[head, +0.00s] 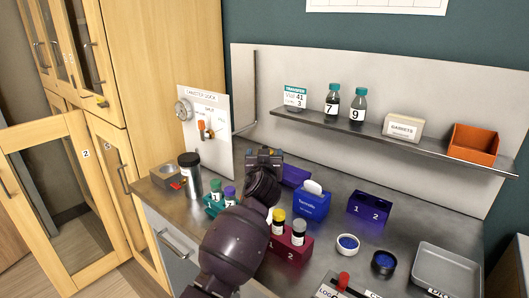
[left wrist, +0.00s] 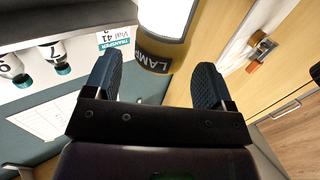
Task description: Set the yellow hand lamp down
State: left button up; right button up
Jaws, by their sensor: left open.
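A lamp (left wrist: 163,58) with a glowing white body and a dark yellow-brown band lettered LAMP shows in the left wrist view. It lies between the lines of my left gripper's fingers, which are spread apart with visible gaps to it. My left gripper (head: 264,158) is open above the bench in the head view, and its fingers show in the left wrist view (left wrist: 156,90). I cannot make out a yellow lamp in the head view; my gripper and arm cover part of the bench. My right gripper is not in view.
The steel bench (head: 405,222) holds a black-topped grey cylinder (head: 190,172), a blue box (head: 311,203), a red vial block (head: 292,246), a purple block (head: 369,208) and a grey tray (head: 446,268). A shelf (head: 395,137) with bottles spans the back. A cabinet door (head: 85,153) stands open left.

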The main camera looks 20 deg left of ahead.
pick_arm(q)
jog(key=v, duration=0.4)
jog(key=shift+s+d, duration=0.1)
jog(key=shift+s, duration=0.2)
jog(key=shift+s, duration=0.1)
